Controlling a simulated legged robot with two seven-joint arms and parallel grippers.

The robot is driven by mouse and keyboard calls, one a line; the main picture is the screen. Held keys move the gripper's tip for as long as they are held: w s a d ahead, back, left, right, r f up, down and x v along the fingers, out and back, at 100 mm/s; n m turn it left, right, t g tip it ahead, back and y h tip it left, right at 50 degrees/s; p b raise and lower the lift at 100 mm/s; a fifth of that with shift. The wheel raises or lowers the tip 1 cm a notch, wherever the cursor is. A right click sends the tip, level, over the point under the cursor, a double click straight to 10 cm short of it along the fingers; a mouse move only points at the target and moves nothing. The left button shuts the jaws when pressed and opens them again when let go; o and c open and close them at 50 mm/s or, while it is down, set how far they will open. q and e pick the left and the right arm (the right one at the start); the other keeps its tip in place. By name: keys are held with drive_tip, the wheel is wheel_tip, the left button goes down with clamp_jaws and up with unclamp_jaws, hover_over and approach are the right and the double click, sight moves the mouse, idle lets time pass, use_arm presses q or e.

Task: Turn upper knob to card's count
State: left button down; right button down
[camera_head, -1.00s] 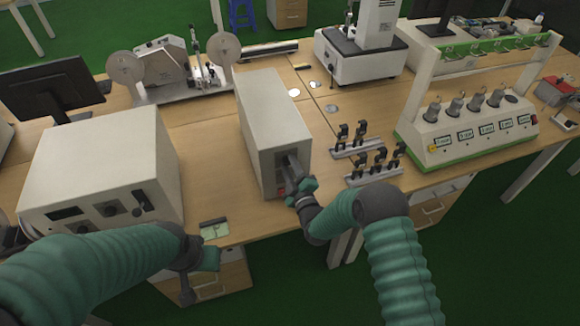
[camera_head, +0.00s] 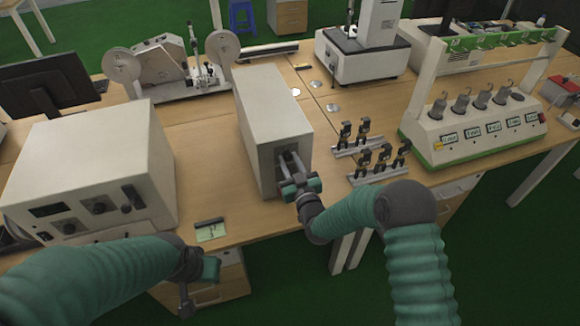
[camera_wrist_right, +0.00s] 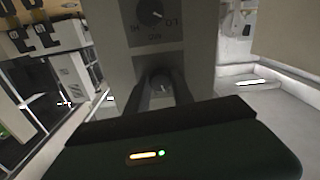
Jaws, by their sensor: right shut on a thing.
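A tall light-grey box (camera_head: 262,115) stands at the table's middle, its narrow dark front panel facing me. My right gripper (camera_head: 289,162) is at the upper part of that panel, shut on the upper knob, which its fingers mostly hide. The right wrist view looks upside down; there the gripper (camera_wrist_right: 161,82) closes around this knob, and a lower knob (camera_wrist_right: 152,15) with a LO, MED, HI dial shows at the top edge. A small pale-green card (camera_head: 211,232) lies at the table's front edge; its marks are too small to read surely. My left gripper (camera_head: 190,290) hangs before the table edge, its jaws unclear.
A wide grey box (camera_head: 90,165) with knobs stands at left. Small black clamps on rails (camera_head: 378,165) sit close right of the tall box. A white-green rack (camera_head: 480,130) stands at right. Bare tabletop lies between the two boxes.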

drive_tip(key=m+b, duration=0.1)
drive_tip(key=m, duration=0.2)
drive_tip(key=m+b, duration=0.1)
drive_tip(key=shift+s+f+m+b, duration=0.1)
drive_tip(key=shift+f+m+b, duration=0.2)
drive_tip(key=shift+r+m+b, duration=0.1)
drive_tip(key=shift+m+b, duration=0.65)
drive_tip(key=shift+m, duration=0.75)
drive_tip(key=c, duration=1.1)
unclamp_jaws()
drive_tip(key=shift+r, duration=0.1)
drive_tip(key=b+v, duration=0.1)
drive_tip(key=v, duration=1.5)
drive_tip(key=shift+s, duration=0.35)
drive_tip(key=shift+d, duration=0.1)
